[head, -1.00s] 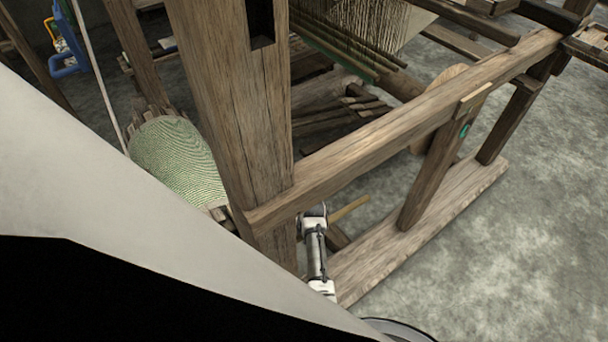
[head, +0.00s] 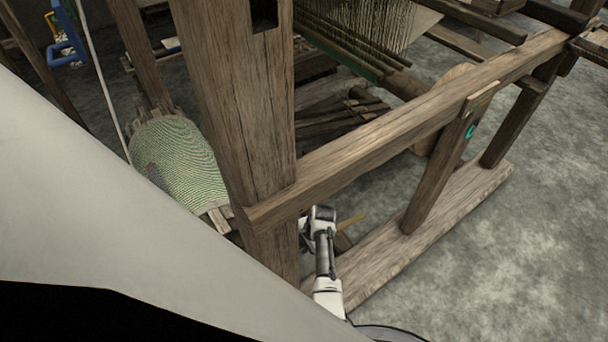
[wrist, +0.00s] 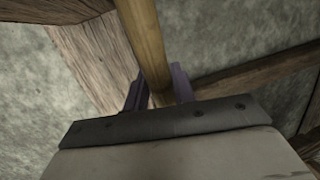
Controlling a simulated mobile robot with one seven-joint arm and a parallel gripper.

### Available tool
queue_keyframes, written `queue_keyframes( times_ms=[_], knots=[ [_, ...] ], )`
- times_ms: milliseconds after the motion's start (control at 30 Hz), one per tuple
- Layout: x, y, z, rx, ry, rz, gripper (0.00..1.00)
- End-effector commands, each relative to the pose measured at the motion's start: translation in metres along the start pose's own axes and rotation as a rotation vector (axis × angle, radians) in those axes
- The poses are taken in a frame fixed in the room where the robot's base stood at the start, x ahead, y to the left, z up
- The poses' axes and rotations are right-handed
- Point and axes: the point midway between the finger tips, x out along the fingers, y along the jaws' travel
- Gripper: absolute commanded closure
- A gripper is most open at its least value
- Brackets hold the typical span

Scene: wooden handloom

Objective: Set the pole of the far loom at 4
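The pole is a light yellow-brown wooden rod (wrist: 145,40). In the wrist view it runs from the top edge down between the two purple fingers of my gripper (wrist: 160,90), which sit close against its sides; its lower end is hidden at the gripper. In the head view a short piece of the pole (head: 351,221) shows just right of my arm, low beside the loom's side frame. My fingers are hidden there. The loom's side frame has a thick upright post (head: 240,110) and a long rail (head: 400,125). A small green mark (head: 470,131) is on a shorter post; I cannot read it.
A wooden foot beam (head: 440,235) lies on the floor under the rail. A green-striped cloth roll (head: 180,160) is left of the thick post. Warp threads (head: 365,25) hang behind. Bare concrete floor (head: 540,230) is open at the right.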

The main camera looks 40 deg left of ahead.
Motion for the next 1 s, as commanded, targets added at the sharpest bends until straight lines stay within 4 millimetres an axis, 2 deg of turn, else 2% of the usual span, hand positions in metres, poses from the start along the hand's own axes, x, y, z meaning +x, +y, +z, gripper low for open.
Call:
queue_keyframes(
  times_ms=[33, 133, 467, 567, 667, 1000],
  knots=[
    [0.001, 0.001, 0.0, 0.001, 0.0, 0.001, 0.68],
    [0.001, 0.001, 0.0, 0.001, 0.0, 0.001, 0.56],
    [-0.004, 0.0, 0.0, 0.0, 0.001, 0.0, 0.56],
    [-0.015, -0.001, 0.0, 0.0, 0.002, -0.002, 0.56],
    [-0.035, -0.001, -0.001, 0.001, 0.003, -0.003, 0.56],
    [-0.11, 0.0, -0.001, 0.001, 0.003, -0.002, 0.56]
  ],
)
